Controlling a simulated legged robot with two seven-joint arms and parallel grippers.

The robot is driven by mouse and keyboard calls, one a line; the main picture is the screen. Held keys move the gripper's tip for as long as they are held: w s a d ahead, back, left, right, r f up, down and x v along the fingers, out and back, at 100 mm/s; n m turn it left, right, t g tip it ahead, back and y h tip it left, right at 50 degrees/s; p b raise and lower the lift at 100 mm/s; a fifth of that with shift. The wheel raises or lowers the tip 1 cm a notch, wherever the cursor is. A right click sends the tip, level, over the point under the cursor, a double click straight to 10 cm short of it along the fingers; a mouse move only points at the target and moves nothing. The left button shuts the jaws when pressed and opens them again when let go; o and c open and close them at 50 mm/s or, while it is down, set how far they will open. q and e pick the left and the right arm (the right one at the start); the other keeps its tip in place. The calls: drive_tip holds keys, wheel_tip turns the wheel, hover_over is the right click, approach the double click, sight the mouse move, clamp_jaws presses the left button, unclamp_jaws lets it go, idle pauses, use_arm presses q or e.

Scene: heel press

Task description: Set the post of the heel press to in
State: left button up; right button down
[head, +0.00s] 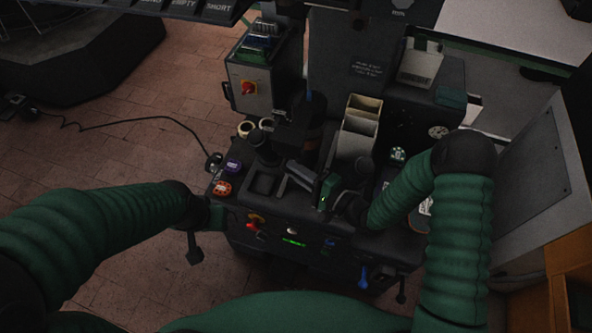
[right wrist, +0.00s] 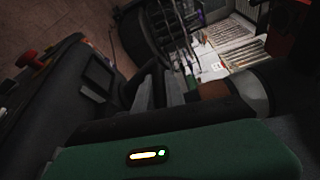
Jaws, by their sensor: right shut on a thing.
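The heel press (head: 275,212) is a dark machine in the middle of the head view. Its dark post (head: 263,152) with a rounded top stands at the left of the work area, behind a square recess (head: 263,184). My right gripper (head: 290,178) reaches in from the right, its grey fingers pointing left at the post. It is shut on a dark part that I take to be the post; the contact is mostly hidden. In the right wrist view the fingers (right wrist: 158,92) meet dark parts beside a square frame (right wrist: 100,74). My left gripper (head: 194,247) hangs left of the press, its jaw gap unclear.
A control box with a red switch (head: 249,88) stands behind left. Cream bins (head: 358,127) stand behind my right gripper. Purple (head: 234,165) and red-orange (head: 222,188) round items lie at the left edge. A red-and-yellow control (head: 254,222) is on the front.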

sight(306, 148)
drive_tip(key=shift+f, duration=0.2)
drive_tip(key=w+d, duration=0.1)
drive_tip(key=w, duration=0.1)
drive_tip(key=w+d, duration=0.1)
drive_tip(key=w, duration=0.5)
drive_tip(key=shift+w+d+f, duration=0.1)
drive_tip(key=shift+w+d, duration=0.1)
drive_tip(key=shift+d, duration=0.2)
drive_tip(key=shift+s, duration=0.15)
drive_tip(key=c, duration=1.4)
unclamp_jaws()
drive_tip(key=s+r, duration=0.2)
drive_tip(key=s, duration=0.6)
drive_tip(key=s+r, duration=0.3)
drive_tip(key=s, duration=0.4)
drive_tip(key=shift+s+a, duration=0.3)
drive_tip(key=shift+s, duration=0.05)
